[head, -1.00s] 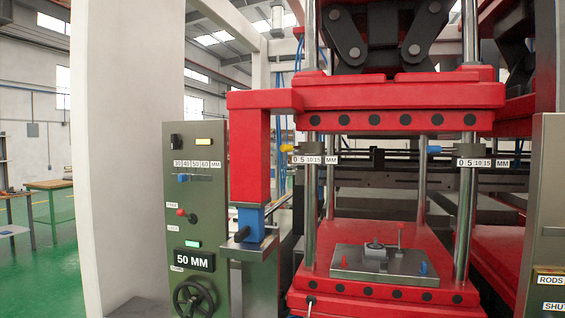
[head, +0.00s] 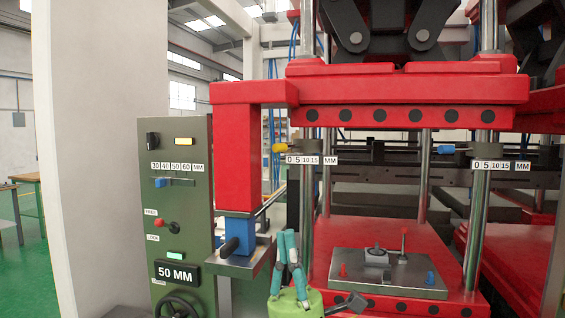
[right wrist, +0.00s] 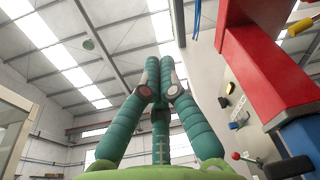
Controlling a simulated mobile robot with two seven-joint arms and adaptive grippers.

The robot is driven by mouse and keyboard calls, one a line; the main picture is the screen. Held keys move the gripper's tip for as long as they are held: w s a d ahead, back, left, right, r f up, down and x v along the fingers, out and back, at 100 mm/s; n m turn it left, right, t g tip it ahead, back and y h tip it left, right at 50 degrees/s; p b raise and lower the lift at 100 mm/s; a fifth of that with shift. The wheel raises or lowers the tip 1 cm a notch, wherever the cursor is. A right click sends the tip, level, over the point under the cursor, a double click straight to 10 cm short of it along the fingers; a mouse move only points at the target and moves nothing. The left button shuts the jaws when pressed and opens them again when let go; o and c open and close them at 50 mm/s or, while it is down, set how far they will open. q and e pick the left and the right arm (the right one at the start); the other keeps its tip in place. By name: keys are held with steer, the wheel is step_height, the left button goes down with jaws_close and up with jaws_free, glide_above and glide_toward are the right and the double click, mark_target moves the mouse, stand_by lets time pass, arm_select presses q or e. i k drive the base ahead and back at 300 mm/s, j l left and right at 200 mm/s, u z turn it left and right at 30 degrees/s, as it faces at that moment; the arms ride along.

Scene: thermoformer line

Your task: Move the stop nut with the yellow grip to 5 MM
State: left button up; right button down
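The stop nut with the yellow grip (head: 280,148) is on the left press column in the head view, its grip pointing left. Just below it is a white scale (head: 311,160) marked 0, 5, 10, 15 MM; the exact setting is too small to read. A similar nut with a blue grip (head: 446,149) is on the right column above its own scale (head: 502,166). My right gripper (head: 286,234), with teal fingers and a green body, is below the yellow grip, apart from it. Its fingertips meet in the right wrist view (right wrist: 160,68), with nothing seen between them. My left gripper is not seen.
A red bracket (head: 236,155) with a blue block (head: 240,225) hangs left of the yellow grip. A green control panel (head: 180,205) with a 50 MM display is further left. A grey plate (head: 385,275) lies on the red lower platen (head: 350,240).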

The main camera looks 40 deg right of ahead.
mark_target(298, 146)
steer(key=i+l, duration=0.95)
